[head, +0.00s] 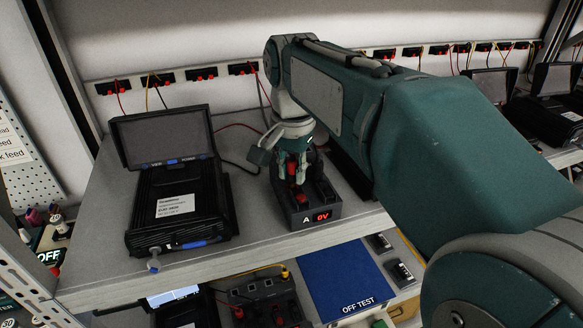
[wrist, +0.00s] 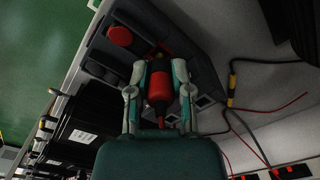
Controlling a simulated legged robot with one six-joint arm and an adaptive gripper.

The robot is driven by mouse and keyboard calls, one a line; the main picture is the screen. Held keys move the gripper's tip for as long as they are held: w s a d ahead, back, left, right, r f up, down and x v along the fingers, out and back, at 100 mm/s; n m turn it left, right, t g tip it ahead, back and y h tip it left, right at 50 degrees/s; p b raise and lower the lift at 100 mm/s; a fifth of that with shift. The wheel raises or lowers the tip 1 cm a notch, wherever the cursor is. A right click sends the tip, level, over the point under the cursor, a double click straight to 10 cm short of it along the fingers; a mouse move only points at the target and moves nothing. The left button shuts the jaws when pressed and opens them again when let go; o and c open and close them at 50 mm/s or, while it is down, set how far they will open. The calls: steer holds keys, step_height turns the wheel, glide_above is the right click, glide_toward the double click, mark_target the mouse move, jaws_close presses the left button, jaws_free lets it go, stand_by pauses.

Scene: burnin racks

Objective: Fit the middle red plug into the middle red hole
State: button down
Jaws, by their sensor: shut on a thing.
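The dark device box (head: 292,218) has a red 0V readout on its front face and stands on the grey shelf. My gripper (head: 296,174) is over this box, pointing down. It is shut on a red plug, whose red body (wrist: 159,84) shows between the two fingers (wrist: 160,75) in the wrist view. A second red round part (wrist: 120,36) sits on the box beside the held plug. The red hole under the held plug is hidden, and I cannot tell whether the plug's tip is in it.
A black unit with a raised screen (head: 178,205) stands to the left on the grey shelf (head: 110,250). Loose cables (wrist: 232,85) run beside the box. Sockets with red parts (head: 180,75) line the back wall. A blue panel marked OFF TEST (head: 345,280) lies below the shelf.

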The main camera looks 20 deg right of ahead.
steer(key=shift+f, duration=0.55)
stand_by(0.5)
steer(key=shift+r, duration=1.35)
steer(key=shift+f, duration=1.35)
stand_by(2.7)
steer(key=shift+r, duration=0.15)
steer(key=shift+w+r, duration=0.1)
steer(key=shift+r, duration=1.2)
